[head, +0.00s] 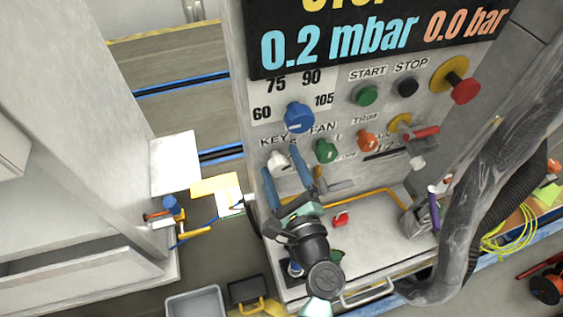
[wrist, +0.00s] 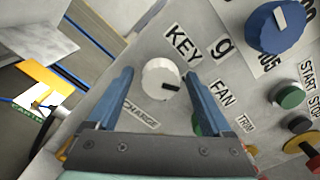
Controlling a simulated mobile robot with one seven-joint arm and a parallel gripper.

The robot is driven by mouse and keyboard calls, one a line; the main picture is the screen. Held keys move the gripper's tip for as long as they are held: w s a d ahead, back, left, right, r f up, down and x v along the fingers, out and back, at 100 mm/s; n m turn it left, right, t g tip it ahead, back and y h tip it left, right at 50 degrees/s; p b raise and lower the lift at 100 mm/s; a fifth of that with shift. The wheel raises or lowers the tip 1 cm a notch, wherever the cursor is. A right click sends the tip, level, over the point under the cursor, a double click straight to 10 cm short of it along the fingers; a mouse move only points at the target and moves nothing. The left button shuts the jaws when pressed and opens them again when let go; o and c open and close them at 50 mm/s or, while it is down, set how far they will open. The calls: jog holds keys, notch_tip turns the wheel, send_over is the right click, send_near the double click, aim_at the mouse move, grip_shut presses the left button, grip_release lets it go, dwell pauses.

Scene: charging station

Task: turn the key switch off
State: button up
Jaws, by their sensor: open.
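The key switch (wrist: 155,75) is a round white knob on the panel under the KEY label, with a short dark bar on its lower right part. In the head view the key switch (head: 276,159) shows as a pale knob at the panel's left side. My gripper (wrist: 159,75) is open, with one blue finger on each side of the knob in the picture. It holds nothing. I cannot tell whether the fingers reach around the knob or stop short of it. In the head view my gripper (head: 282,164) is close to the panel by the knob.
A blue dial (head: 298,117) sits above, and the green FAN knob (head: 325,151) is to the right, partly hidden by my right finger in the wrist view. START (head: 366,95), STOP (head: 408,87) and a red mushroom button (head: 465,91) are further right. A shelf (head: 365,235) juts out below.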

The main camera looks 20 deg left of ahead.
jog(key=shift+w+a, duration=0.1)
jog(key=shift+w, duration=0.05)
jog(key=shift+c, duration=0.3)
grip_shut()
jog(key=shift+f+n+b, duration=0.1)
jog(key=shift+n+b, duration=0.3)
jog(key=shift+b, duration=0.1)
jog(key=shift+f+n+b, duration=0.1)
jog(key=shift+n+b, duration=0.55)
jog(key=shift+n, duration=0.05)
jog(key=n+b, duration=0.5)
jog(key=n, duration=0.1)
jog(key=n+b, duration=0.3)
jog(key=shift+r+n+b, duration=0.3)
jog(key=shift+n+b, duration=0.05)
jog(key=shift+n, duration=0.05)
